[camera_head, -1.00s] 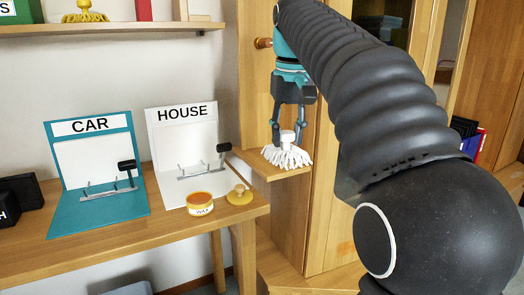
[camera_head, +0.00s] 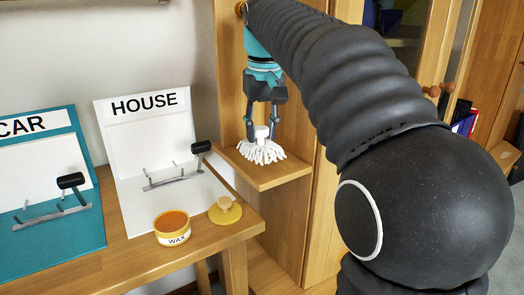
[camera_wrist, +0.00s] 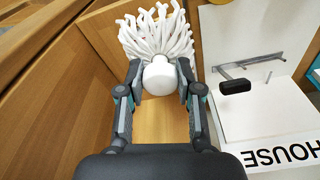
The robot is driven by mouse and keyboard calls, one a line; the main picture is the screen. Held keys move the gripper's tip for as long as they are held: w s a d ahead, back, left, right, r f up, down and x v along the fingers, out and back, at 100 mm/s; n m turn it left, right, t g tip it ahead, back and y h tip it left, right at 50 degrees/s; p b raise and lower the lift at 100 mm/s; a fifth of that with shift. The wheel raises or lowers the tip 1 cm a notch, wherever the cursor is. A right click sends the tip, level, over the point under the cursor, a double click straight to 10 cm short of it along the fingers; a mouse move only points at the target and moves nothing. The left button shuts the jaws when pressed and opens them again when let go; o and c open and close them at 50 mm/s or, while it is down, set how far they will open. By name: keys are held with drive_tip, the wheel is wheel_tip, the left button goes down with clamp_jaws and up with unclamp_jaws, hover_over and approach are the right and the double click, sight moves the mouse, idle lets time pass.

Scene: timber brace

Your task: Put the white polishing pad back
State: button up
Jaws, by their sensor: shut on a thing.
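The white polishing pad (camera_head: 262,150) has a fringe of white strands and a round white knob. My gripper (camera_head: 262,131) is shut on the knob and points down, with the pad under it. In the wrist view the knob of the pad (camera_wrist: 159,76) sits between the two fingers of my gripper (camera_wrist: 160,84), its strands spread beyond them. The pad is at the small wooden shelf (camera_head: 282,177) beside the cabinet. I cannot tell whether the strands touch the shelf.
The white HOUSE board (camera_head: 130,130) with a black-ended lever stands on the table left of the shelf. A WAX tin (camera_head: 172,228) and a yellow lid with a knob (camera_head: 225,211) are near the table's right end. The teal CAR board (camera_head: 40,240) is further left.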

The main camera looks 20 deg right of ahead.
sight(262, 137)
wheel_tip(262, 137, down, 4)
drive_tip(key=shift+f+b, duration=0.1)
drive_tip(key=shift+b, duration=0.35)
drive_tip(key=o, duration=1.1)
drive_tip(key=r+p, duration=0.1)
drive_tip(key=r, duration=0.3)
drive_tip(key=s+r+p, duration=0.1)
drive_tip(key=r, duration=0.3)
drive_tip(key=r+p, duration=0.1)
drive_tip(key=r, duration=0.3)
drive_tip(key=shift+s, duration=0.25)
drive_tip(key=shift+s, duration=0.1)
drive_tip(key=s+f+t, duration=0.1)
drive_tip(key=s+f, duration=0.6)
drive_tip(key=f, duration=0.2)
drive_tip(key=s+f+t, duration=0.1)
drive_tip(key=s+f, duration=0.6)
drive_tip(key=f, duration=0.1)
drive_tip(key=s+f+t, duration=0.2)
drive_tip(key=s+f, duration=0.5)
drive_tip(key=f, duration=0.2)
drive_tip(key=shift+f+m, duration=0.3)
